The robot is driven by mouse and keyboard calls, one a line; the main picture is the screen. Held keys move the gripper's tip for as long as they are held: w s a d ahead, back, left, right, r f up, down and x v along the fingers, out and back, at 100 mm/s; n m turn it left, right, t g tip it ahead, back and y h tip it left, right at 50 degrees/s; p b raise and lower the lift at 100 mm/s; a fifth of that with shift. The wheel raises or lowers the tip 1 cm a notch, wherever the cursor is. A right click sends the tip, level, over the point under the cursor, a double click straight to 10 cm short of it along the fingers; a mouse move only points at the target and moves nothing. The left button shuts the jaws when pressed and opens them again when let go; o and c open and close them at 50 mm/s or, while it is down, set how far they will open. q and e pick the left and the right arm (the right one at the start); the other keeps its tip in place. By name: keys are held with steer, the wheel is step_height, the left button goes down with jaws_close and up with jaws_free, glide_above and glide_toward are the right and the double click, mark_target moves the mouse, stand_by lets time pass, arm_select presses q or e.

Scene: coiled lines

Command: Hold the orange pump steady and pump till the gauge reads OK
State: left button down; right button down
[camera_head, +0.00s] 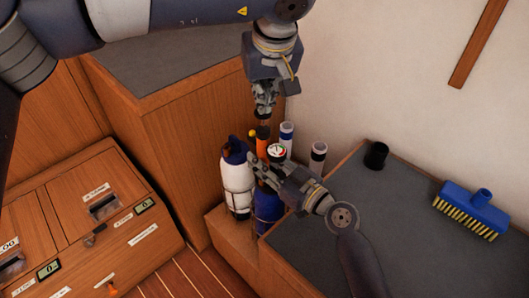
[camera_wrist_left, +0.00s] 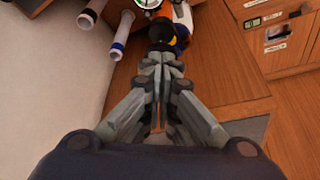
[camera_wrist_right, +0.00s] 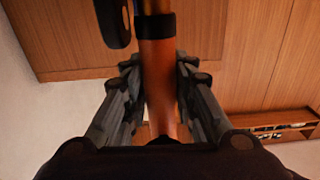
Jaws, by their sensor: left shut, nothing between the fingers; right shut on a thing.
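The orange pump stands upright in the corner; its orange upper part (camera_head: 263,133) shows in the head view. My right gripper (camera_head: 259,168) is shut around its orange barrel (camera_wrist_right: 158,85), just under a black collar. The round gauge (camera_head: 277,151) has a white face with red on it; its reading is too small to tell. The gauge also shows cut off at the top of the left wrist view (camera_wrist_left: 146,4). My left gripper (camera_head: 263,112) is shut and empty, pointing down just above the pump's top. Its fingertips hide part of the top, so contact cannot be told.
A white bottle with a blue top (camera_head: 237,180) and a blue container (camera_head: 268,208) stand close beside the pump. Capped tubes (camera_head: 318,156) stand behind. A black cup (camera_head: 376,155) and a blue brush (camera_head: 474,208) lie on the grey-topped bench (camera_head: 400,225). Wooden lockers (camera_head: 110,210) are left.

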arm_select(q)
steer(key=shift+s+f, duration=0.1)
steer(key=shift+f, duration=1.35)
steer(key=shift+r, duration=3.05)
steer(key=shift+f, duration=3.05)
steer(key=shift+r, duration=3)
step_height(320, 180, up, 5)
steer(key=shift+r, duration=0.1)
